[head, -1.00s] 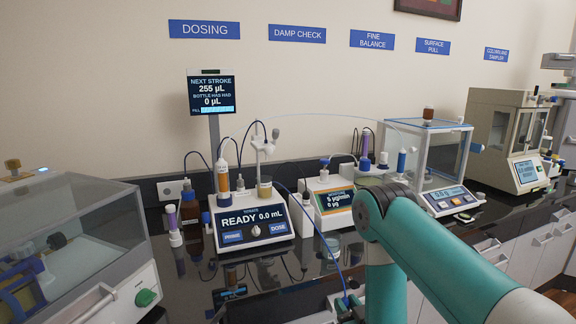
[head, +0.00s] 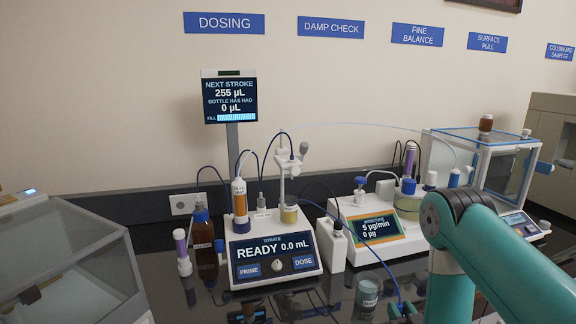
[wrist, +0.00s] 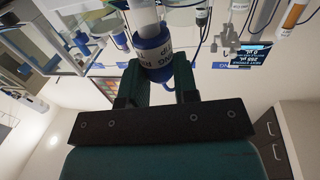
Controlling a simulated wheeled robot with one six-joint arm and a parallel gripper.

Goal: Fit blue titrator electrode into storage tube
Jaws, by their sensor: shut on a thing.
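My gripper (wrist: 155,72) is shut on a blue, lettered cylindrical body, the blue electrode (wrist: 153,55), with a white shaft beyond it in the wrist view. In the head view, the held end is low at the bottom edge, partly cut off, with a blue cable (head: 391,279) running up from it. A narrow white upright holder (head: 333,247) stands between the titrator and the moisture unit, with a dark-topped piece in its top. I cannot tell for sure whether it is the storage tube. The gripper is in front of and to the right of it, apart from it.
The titrator (head: 271,255) reads READY 0.0 mL. The moisture unit (head: 372,228) stands right of the holder. A labelled grey jar (head: 367,290) stands on the dark bench near my gripper. A glass enclosure (head: 75,255) fills the lower left.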

